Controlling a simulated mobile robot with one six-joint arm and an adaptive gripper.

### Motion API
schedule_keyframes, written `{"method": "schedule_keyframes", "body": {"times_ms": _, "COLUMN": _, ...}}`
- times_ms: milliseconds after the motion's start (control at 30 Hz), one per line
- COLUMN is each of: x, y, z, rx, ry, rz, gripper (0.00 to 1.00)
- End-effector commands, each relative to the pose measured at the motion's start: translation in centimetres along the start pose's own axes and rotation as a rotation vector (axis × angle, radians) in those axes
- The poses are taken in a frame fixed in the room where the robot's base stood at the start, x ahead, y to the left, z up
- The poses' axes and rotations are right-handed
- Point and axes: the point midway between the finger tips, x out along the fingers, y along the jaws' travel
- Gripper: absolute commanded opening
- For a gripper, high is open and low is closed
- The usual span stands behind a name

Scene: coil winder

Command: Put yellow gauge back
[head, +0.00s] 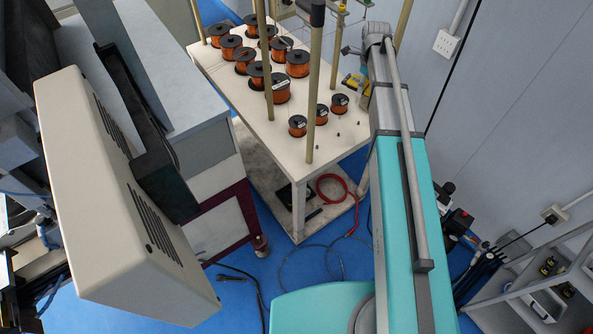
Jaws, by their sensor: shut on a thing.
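The yellow gauge (352,81) shows as a small yellow and dark piece at the right edge of the white table, just left of my arm. My arm hides part of it. My gripper (359,67) is at the far end of my arm, close by the gauge and mostly hidden behind the wrist. It is shut on the gauge. I cannot tell whether the gauge touches the tabletop.
The white table (232,88) carries several copper wire spools (280,87). Upright tan posts (316,90) stand on it, left of my gripper. A large beige machine housing (95,180) stands at left. A red hose (337,190) lies on the lower shelf.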

Motion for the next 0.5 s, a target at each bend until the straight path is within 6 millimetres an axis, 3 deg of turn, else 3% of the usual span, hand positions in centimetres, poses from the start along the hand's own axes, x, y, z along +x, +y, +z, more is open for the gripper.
{"method": "schedule_keyframes", "body": {"times_ms": 33, "x": 1.7, "y": 0.0, "z": 0.0, "rx": 0.000, "ry": 0.000, "rz": 0.000, "gripper": 0.21}}
{"method": "schedule_keyframes", "body": {"times_ms": 200, "x": 4.4, "y": 0.0, "z": 0.0, "rx": 0.000, "ry": 0.000, "rz": 0.000, "gripper": 0.21}}
{"method": "schedule_keyframes", "body": {"times_ms": 500, "x": 7.1, "y": 0.0, "z": 0.0, "rx": 0.000, "ry": 0.000, "rz": 0.000, "gripper": 0.21}}
